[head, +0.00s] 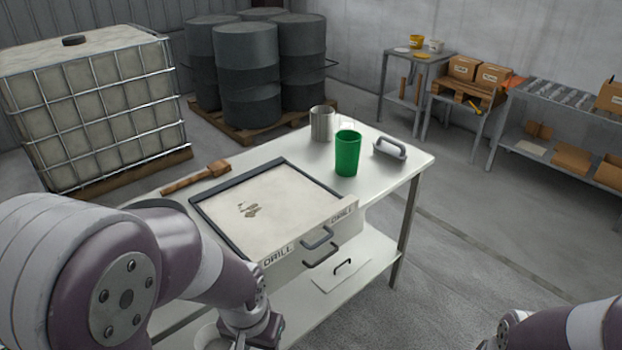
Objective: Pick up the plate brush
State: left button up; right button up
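A brown, wooden-looking brush (195,178) lies on the white worktable at its left side, beyond the drawer unit. It has a long handle toward the left and a wider head toward the right, and I take it for the plate brush. Nothing touches it from above. My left arm comes in from the left and bends down at the bottom of the picture, in front of the table; its fingers do not show. My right arm only shows at the bottom right corner, and its gripper is out of the picture.
The white worktable (398,177) holds a drawer unit (290,190), a green cup (347,153), a metal cup (321,124) and a grey handled tool (389,149). A caged tank (90,110) and dark drums (250,75) stand behind. Shelves (562,100) stand right.

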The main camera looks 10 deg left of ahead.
aim_at(387, 150)
jog(key=i+l, duration=0.2)
jog(key=i, duration=0.3)
jog(key=i+l, duration=0.25)
jog(key=i, duration=0.25)
jog(key=i+l+u, duration=0.1)
jog(key=i, duration=0.45)
jog(key=i+l, duration=0.35)
jog(key=i, duration=0.15)
jog(key=i+l+u, duration=0.1)
jog(key=i+l, duration=0.15)
jog(key=i, duration=0.25)
jog(key=i+l, duration=0.3)
jog(key=i, duration=0.15)
